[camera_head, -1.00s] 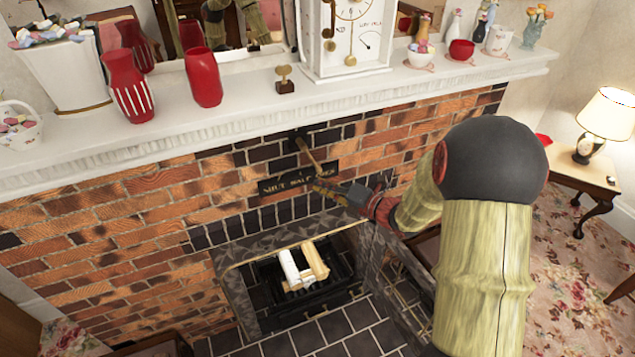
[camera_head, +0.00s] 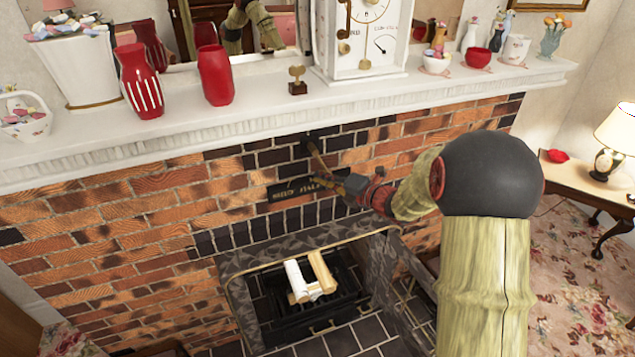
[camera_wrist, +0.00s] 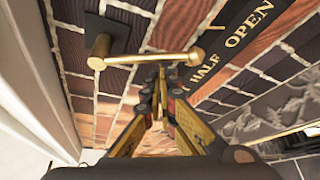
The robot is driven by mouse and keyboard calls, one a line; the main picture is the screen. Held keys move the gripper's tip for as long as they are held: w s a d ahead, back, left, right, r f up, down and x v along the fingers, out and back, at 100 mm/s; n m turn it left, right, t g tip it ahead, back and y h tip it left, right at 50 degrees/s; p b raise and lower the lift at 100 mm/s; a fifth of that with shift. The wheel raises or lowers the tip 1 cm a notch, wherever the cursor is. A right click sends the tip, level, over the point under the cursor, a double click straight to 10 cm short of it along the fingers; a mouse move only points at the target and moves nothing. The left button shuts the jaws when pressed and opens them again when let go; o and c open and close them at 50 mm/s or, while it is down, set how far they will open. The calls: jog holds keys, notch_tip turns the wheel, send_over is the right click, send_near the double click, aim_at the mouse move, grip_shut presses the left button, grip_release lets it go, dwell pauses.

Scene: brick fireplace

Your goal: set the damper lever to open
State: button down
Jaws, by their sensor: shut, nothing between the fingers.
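The brass damper lever (camera_head: 318,158) hangs from a dark pivot on the brick above the firebox. In the wrist view the lever (camera_wrist: 145,59) runs from its pivot to a round knob, which lies beside the word HALF. The dark label plate (camera_head: 287,189) is below the lever; its words HALF and OPEN show in the wrist view (camera_wrist: 232,45), with SHUT out of that view. My gripper (camera_wrist: 160,72) is shut and empty, its fingertips at the lever's shaft, between pivot and knob. I cannot tell whether they touch it.
The white mantel (camera_head: 250,115) juts out above the lever, carrying red vases (camera_head: 214,75), a white clock (camera_head: 362,40) and ornaments. Below is the firebox with pale logs (camera_head: 312,278). A side table with a lamp (camera_head: 612,135) stands at right.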

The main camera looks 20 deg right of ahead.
jog(key=shift+d+r, duration=0.1)
jog(key=shift+d, duration=0.05)
jog(key=shift+d+r+p, duration=0.2)
jog(key=shift+d+p, duration=0.3)
jog(key=shift+p, duration=0.7)
